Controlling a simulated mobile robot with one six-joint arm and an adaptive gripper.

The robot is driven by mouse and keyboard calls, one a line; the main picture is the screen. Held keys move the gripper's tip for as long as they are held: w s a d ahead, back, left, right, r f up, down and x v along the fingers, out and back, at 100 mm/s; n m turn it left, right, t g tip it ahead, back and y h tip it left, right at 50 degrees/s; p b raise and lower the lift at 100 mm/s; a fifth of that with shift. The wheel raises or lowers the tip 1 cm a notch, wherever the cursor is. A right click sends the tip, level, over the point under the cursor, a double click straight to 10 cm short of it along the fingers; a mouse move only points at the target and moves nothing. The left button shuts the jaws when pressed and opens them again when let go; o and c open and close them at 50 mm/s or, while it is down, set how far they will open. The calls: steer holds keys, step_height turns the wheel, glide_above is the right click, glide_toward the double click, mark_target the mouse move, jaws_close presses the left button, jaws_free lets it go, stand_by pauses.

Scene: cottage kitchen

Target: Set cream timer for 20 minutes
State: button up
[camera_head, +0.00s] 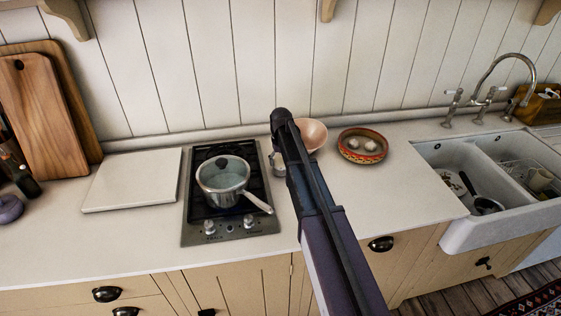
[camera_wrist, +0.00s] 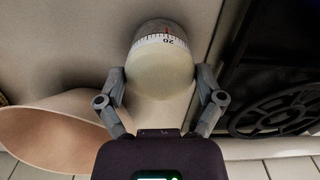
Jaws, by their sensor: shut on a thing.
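The cream timer (camera_wrist: 160,74) is a small rounded thing with a cream cap and a ring of dial marks in the wrist view. The number 20 shows on the ring, close to a small red mark on the greyish part beyond it. My gripper (camera_wrist: 163,80) has one finger on each side of the cream cap and is shut on it. The timer stands on the white counter between the hob and the pinkish bowl. In the head view my arm hides most of this spot, and the fingers cannot be made out clearly.
A pot (camera_head: 222,180) with its handle pointing right stands on the black hob (camera_head: 231,228), close to the timer. The pinkish bowl (camera_head: 314,134) is on the timer's other side. A patterned bowl (camera_head: 362,146) and the sink (camera_head: 470,232) are farther right.

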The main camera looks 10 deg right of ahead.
mark_target(281, 160)
steer(key=o, duration=0.9)
steer(key=shift+c, duration=0.2)
steer(key=shift+n, duration=0.3)
step_height(281, 160, up, 14)
steer(key=p, duration=1.4)
steer(key=s+f+b, duration=0.4)
steer(key=s, duration=1)
steer(key=s+f+m+b, duration=0.1)
steer(key=s+f+b, duration=0.2)
steer(key=s, duration=1.2)
steer(key=shift+f+m+b, duration=0.3)
steer(key=shift+f+b, duration=0.1)
steer(key=shift+f, duration=0.05)
